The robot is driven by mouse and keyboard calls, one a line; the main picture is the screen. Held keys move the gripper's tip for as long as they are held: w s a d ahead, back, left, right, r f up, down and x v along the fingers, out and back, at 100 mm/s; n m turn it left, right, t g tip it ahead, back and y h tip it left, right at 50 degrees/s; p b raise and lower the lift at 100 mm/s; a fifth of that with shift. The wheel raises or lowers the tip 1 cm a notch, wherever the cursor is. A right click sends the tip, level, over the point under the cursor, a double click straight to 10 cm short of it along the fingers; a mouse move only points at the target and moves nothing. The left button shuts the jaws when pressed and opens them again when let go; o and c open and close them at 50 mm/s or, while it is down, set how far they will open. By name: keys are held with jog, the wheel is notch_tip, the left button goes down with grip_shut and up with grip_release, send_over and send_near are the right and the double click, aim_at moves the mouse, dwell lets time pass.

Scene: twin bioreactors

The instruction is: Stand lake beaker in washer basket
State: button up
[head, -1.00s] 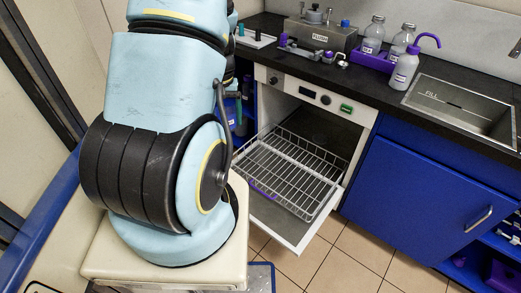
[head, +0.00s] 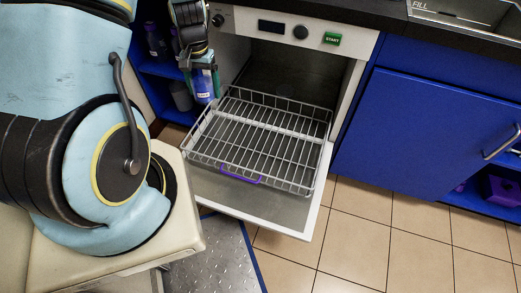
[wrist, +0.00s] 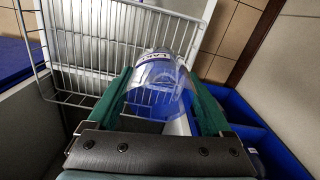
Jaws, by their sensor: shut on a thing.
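The lake beaker (wrist: 160,72) is clear, with a white and blue band marked LAKE. My gripper (wrist: 162,84) is shut on it, its green fingers on either side. In the head view my gripper (head: 204,68) hangs down left of the open washer, and the beaker (head: 204,86) shows at its fingers, partly covered. The washer basket (head: 262,140) is an empty grey wire rack with a purple handle, pulled out on the open washer door. The beaker is beside the basket's back left corner, apart from it. The basket (wrist: 120,55) also shows in the wrist view, beyond the fingers.
The washer's open door (head: 285,215) lies under the basket. Blue shelves with bottles (head: 181,96) stand close on the left of my gripper. A blue cabinet (head: 430,125) is on the right. The space above the basket is clear.

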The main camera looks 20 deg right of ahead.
jog(key=s+d+f+m+b, duration=0.3)
jog(key=d+f+b, duration=0.35)
jog(key=f, duration=0.25)
jog(key=s+d+f+m+b, duration=0.2)
jog(key=s+d+f+b, duration=0.1)
jog(key=d+f+b, duration=0.5)
send_over(254, 153)
notch_tip(254, 153, down, 6)
jog(key=shift+s+r, duration=0.1)
jog(key=shift+s, duration=0.05)
jog(key=shift+d+f+b, duration=0.1)
jog(key=shift+f+b, duration=0.55)
jog(key=shift+f, duration=1.75)
jog(key=shift+f, duration=0.2)
jog(key=o, duration=1.2)
jog(key=shift+r, duration=0.15)
